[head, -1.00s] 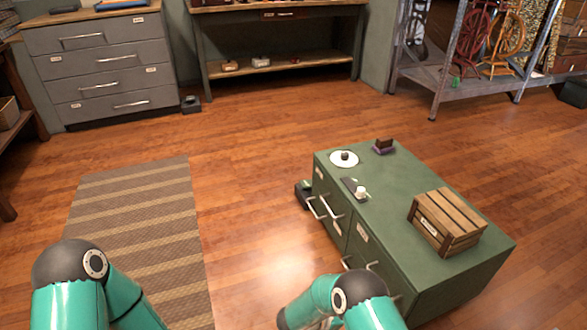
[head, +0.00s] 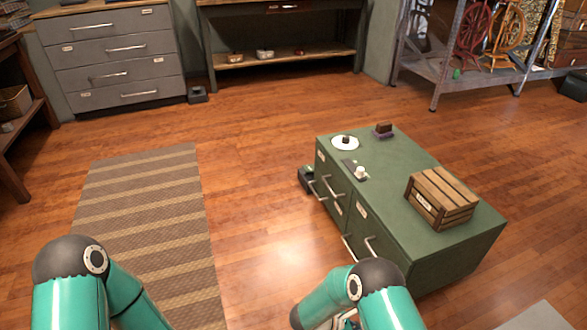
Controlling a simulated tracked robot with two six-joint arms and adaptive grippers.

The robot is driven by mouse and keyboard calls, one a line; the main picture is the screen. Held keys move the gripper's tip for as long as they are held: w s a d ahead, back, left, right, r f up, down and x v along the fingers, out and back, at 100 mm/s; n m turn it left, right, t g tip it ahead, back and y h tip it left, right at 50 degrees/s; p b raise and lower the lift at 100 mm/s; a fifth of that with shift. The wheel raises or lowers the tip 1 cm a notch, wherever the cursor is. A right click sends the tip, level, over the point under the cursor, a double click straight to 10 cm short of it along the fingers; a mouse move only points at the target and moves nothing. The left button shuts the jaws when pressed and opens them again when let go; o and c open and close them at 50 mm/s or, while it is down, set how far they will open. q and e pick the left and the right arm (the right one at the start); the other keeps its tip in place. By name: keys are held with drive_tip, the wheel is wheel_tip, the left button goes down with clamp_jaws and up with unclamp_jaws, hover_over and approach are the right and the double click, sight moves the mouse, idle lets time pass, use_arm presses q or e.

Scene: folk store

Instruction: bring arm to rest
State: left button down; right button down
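Both of my arms show at the bottom of the head view as green links with dark grey joints. The left arm comes in at the lower left, and its gripper is out of the picture. The right arm is bent at the lower middle, in front of the green cabinet (head: 403,196). A small pale part shows under the right arm at the bottom edge, too little of it to tell what it is. No gripper fingers are visible on either side.
The green cabinet bears a wooden crate (head: 441,198), a white plate (head: 345,144), a dark block (head: 384,130) and a small white item (head: 360,172). A striped rug (head: 150,240) lies left. Grey drawers (head: 115,60), a workbench (head: 285,57) and a metal shelf (head: 470,80) stand behind. The middle floor is clear.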

drive_tip(key=s+a+f+m+g+y+b, duration=0.1)
drive_tip(key=s+a+f+m+y+b, duration=0.15)
drive_tip(key=s+m+y, duration=0.3)
drive_tip(key=s+a+f+m+g+y+b, duration=0.2)
drive_tip(key=s+a+m+y, duration=0.25)
drive_tip(key=s, duration=0.25)
drive_tip(key=s+a+f+m+g+y+b, duration=0.1)
drive_tip(key=s+a+f+m+y+b, duration=0.1)
drive_tip(key=s+a+m+y, duration=0.3)
drive_tip(key=d+r+m+t+p, duration=0.1)
drive_tip(key=r+m+p, duration=0.3)
drive_tip(key=r+p, duration=1.3)
drive_tip(key=d+r+m+t+h+p, duration=0.1)
drive_tip(key=d+r+m+t+p, duration=0.1)
drive_tip(key=r+p, duration=1.5)
wheel_tip(320, 180, up, 4)
drive_tip(key=shift+w+d+f+m+p, duration=0.1)
drive_tip(key=shift+w+d+m+p, duration=0.25)
drive_tip(key=shift+d+m, duration=0.75)
drive_tip(key=shift+d, duration=0.15)
